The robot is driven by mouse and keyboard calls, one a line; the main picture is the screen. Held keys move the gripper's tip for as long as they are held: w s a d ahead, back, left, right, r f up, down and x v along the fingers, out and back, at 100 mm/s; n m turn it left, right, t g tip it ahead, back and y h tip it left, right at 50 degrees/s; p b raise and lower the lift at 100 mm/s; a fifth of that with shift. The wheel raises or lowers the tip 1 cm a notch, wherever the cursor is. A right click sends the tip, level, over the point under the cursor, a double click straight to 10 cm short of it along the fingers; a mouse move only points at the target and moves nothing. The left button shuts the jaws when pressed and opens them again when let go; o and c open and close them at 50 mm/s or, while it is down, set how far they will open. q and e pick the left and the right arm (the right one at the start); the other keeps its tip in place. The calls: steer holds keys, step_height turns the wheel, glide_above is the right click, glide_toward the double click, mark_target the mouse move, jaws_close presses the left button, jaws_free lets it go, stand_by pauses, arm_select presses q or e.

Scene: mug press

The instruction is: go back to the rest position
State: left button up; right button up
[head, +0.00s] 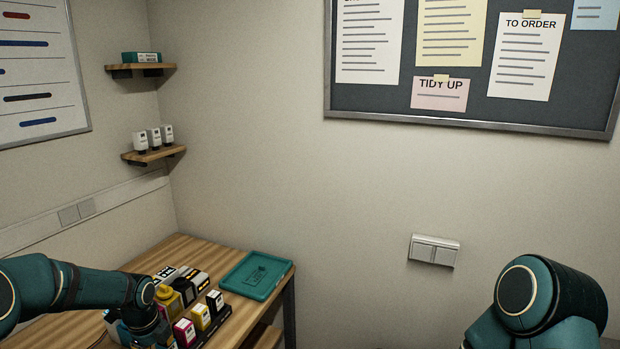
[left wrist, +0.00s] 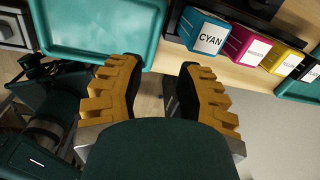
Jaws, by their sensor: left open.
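My left arm enters the head view from the left and reaches down over the wooden table; its gripper cannot be made out there. In the left wrist view my left gripper (left wrist: 155,80) is open, its yellow fingers spread apart with nothing seen between them. Beyond the fingers are a teal tray (left wrist: 60,40) at the upper left and a row of ink boxes at the upper right. My right arm shows at the lower right of the head view, bent; its gripper is out of view.
The wooden table (head: 195,250) carries a teal tray (head: 257,275) and magenta (head: 184,334), yellow (head: 201,318) and black (head: 215,303) boxes. The left wrist view shows a cyan box (left wrist: 204,35). Wall shelves (head: 153,155) are at the left. The space between my arms looks clear.

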arm_select(q)
steer(key=d+f+n, duration=0.1)
steer(key=d+f, duration=0.1)
steer(key=d+f+n+h, duration=0.1)
steer(key=d, duration=0.2)
steer(key=d+f+n, duration=0.1)
steer(key=d+f, duration=0.1)
steer(key=d, duration=0.1)
steer(key=shift+s+f+h, duration=0.2)
steer(key=shift+f+h, duration=0.1)
steer(key=s+d+f+n+h, duration=0.1)
steer(key=s+d+f+n, duration=0.3)
steer(key=s+d+n, duration=0.5)
steer(key=s+d+f+n+h, duration=0.1)
steer(key=s+d+f+n, duration=0.4)
steer(key=s+d+n, duration=0.4)
steer(key=shift+s+n+t, duration=0.4)
steer(key=shift+s+n, duration=0.4)
steer(key=shift+n, duration=0.2)
arm_select(e)
steer(key=shift+w+f, duration=0.15)
steer(key=shift+w, duration=0.5)
